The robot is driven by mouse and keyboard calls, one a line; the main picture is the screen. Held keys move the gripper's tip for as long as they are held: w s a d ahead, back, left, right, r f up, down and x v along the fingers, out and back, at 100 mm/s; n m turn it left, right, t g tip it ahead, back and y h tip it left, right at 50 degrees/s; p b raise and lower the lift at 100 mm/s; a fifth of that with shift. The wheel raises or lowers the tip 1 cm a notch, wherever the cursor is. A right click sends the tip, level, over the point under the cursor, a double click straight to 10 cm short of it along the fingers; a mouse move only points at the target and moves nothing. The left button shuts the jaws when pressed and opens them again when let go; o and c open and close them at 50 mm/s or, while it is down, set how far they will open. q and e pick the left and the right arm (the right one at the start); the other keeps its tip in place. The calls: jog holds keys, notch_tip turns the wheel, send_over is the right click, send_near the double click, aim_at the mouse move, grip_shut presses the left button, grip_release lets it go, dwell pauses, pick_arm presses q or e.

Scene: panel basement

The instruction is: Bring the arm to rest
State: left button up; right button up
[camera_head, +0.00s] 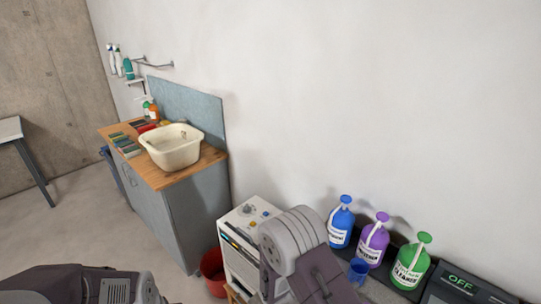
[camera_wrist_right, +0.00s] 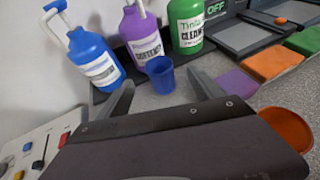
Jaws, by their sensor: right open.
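My right arm (camera_head: 300,250) reaches up from the bottom of the head view; its fingers are hidden there. In the right wrist view my right gripper (camera_wrist_right: 163,92) is open, its two grey fingers apart with nothing held between them. A small blue cup (camera_wrist_right: 161,75) stands on the counter just beyond the fingertips; it also shows in the head view (camera_head: 358,270). Part of my left arm (camera_head: 75,285) lies at the bottom left of the head view, and its gripper fingers are not visible.
Blue (camera_head: 341,224), purple (camera_head: 374,240) and green (camera_head: 411,264) pump bottles stand along the wall, beside a dark device reading OFF (camera_head: 460,283). A white control box (camera_head: 240,245) is left of my right arm. An orange bowl (camera_wrist_right: 286,128) and coloured cloths (camera_wrist_right: 272,62) lie at right.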

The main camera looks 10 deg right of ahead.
jog(key=s+d+r+m+g, duration=0.2)
jog(key=d+r+m, duration=0.3)
jog(key=r, duration=0.1)
jog(key=s+m+g+y, duration=0.4)
jog(key=s+m, duration=0.3)
jog(key=s, duration=0.3)
jog(key=a+f+m+t+y, duration=0.2)
jog(key=a+m+y, duration=0.6)
jog(key=a, duration=0.7)
jog(key=shift+w+f+m+y, duration=0.25)
jog(key=shift+f+m+y, duration=0.15)
jog(key=shift+m, duration=0.8)
